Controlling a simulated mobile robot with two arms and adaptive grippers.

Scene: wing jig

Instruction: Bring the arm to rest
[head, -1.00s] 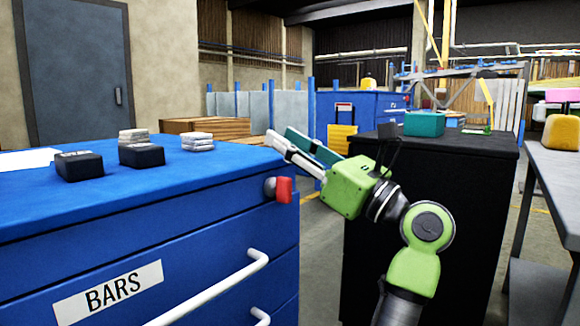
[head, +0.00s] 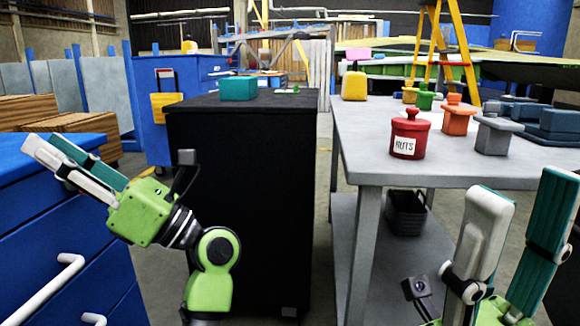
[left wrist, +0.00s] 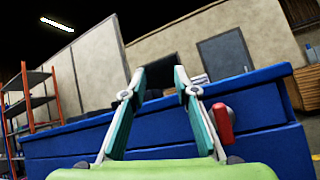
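My left gripper (head: 48,150) is at the left of the head view, with its green arm bent and one white and one teal finger pointing up and left. It is beside the corner of the blue cabinet (head: 20,215). In the left wrist view its fingers (left wrist: 158,76) stand apart with nothing seen held, facing the blue cabinet top (left wrist: 255,80). A dark shape shows behind the gap; I cannot tell what it is. My right gripper (head: 522,215) is at the lower right of the head view, fingers apart and empty, in front of the grey table (head: 350,140).
A black cabinet (head: 240,180) stands just behind my left arm, with a teal box (head: 238,88) on it. The grey table carries a red jar (head: 409,135), an orange jar (head: 457,116) and a grey jar (head: 494,133). A black basket (head: 406,212) sits on its lower shelf.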

